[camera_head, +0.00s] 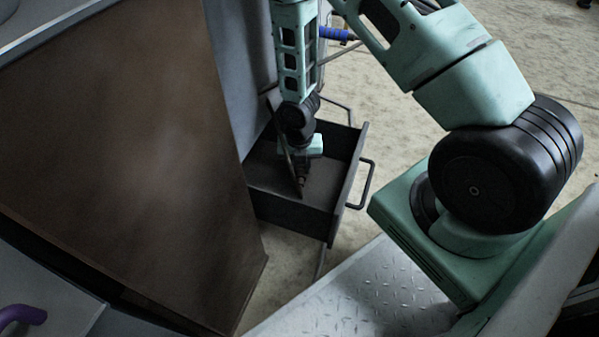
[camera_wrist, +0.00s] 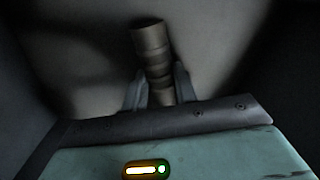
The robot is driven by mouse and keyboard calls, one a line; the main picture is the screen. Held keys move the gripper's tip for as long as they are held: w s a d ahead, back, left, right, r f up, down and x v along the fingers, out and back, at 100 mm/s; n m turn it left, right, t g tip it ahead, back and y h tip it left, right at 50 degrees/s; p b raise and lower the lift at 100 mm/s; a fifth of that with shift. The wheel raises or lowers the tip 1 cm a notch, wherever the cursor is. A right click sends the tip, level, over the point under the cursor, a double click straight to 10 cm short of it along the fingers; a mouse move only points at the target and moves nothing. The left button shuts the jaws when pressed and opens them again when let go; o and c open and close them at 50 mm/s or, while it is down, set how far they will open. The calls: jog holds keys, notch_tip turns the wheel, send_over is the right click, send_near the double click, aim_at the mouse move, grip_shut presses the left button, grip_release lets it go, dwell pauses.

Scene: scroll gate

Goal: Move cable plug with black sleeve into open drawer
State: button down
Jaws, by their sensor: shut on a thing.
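The open drawer (camera_head: 290,217) is a dark box with a bar handle, pulled out from the cabinet in the head view. My gripper (camera_head: 300,186) reaches down into the drawer, and its tip is inside the drawer walls. In the wrist view my gripper (camera_wrist: 160,88) is shut on the cable plug (camera_wrist: 150,45), a brownish ribbed cylinder held between the two fingers. The plug shows small and dark in the head view near the fingertips. I cannot tell whether the plug touches the drawer floor. No separate black sleeve can be made out.
A large brown cabinet top (camera_head: 120,150) fills the left of the head view. The drawer handle (camera_head: 364,184) sticks out on the right. A blue-gripped thing (camera_head: 336,34) is behind my arm. The drawer floor near my gripper looks bare.

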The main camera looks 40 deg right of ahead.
jog(key=shift+f, duration=0.5)
jog(key=shift+f, duration=0.15)
jog(key=shift+f, duration=0.25)
jog(key=c, duration=1.1)
grip_release()
notch_tip(320, 180, up, 13)
jog(key=p, duration=0.8)
